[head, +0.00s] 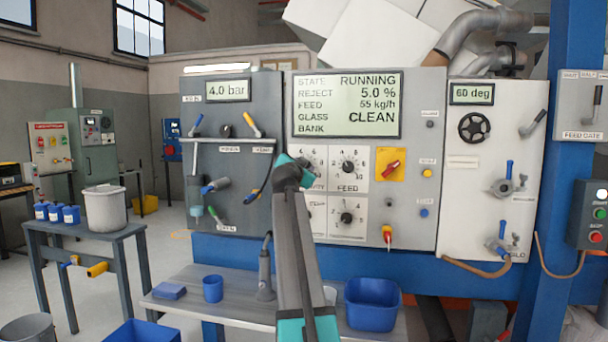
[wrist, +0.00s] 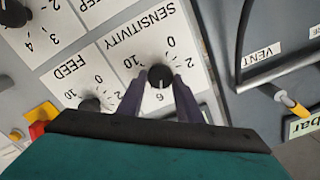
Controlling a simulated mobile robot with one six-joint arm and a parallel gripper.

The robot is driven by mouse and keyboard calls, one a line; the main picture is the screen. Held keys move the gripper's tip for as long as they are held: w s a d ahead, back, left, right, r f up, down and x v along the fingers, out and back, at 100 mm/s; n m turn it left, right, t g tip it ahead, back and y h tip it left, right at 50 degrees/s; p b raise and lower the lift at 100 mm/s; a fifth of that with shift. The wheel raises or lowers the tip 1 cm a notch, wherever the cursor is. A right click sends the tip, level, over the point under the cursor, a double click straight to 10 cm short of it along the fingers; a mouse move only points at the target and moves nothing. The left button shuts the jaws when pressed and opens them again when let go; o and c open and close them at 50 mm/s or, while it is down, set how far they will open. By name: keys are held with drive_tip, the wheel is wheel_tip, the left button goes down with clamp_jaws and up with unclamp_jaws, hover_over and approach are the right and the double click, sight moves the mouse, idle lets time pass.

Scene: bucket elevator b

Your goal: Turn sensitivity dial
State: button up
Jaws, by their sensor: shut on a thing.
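The sensitivity dial (wrist: 159,74) is a black round knob on a white card printed SENSITIVITY, which appears upside down in the wrist view. Its light mark points toward the 6 at the bottom of the picture. My gripper (wrist: 161,84) has one dark finger on each side of the knob and is shut on it. In the head view my gripper (head: 294,168) covers the upper left card of the dial panel, hiding the knob there.
The feed dial (head: 348,167) is just right of my gripper, with another dial (head: 346,217) below it. A red switch on a yellow plate (head: 390,168) is further right. Hoses and valves (head: 263,180) are close on the left. The display (head: 346,104) above reads RUNNING.

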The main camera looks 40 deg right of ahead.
drive_tip(key=shift+s+d+m+b, duration=0.1)
drive_tip(key=shift+m+b, duration=0.2)
drive_tip(key=shift+b, duration=0.05)
idle(0.3)
drive_tip(key=o, duration=1)
drive_tip(key=shift+v, duration=6.9)
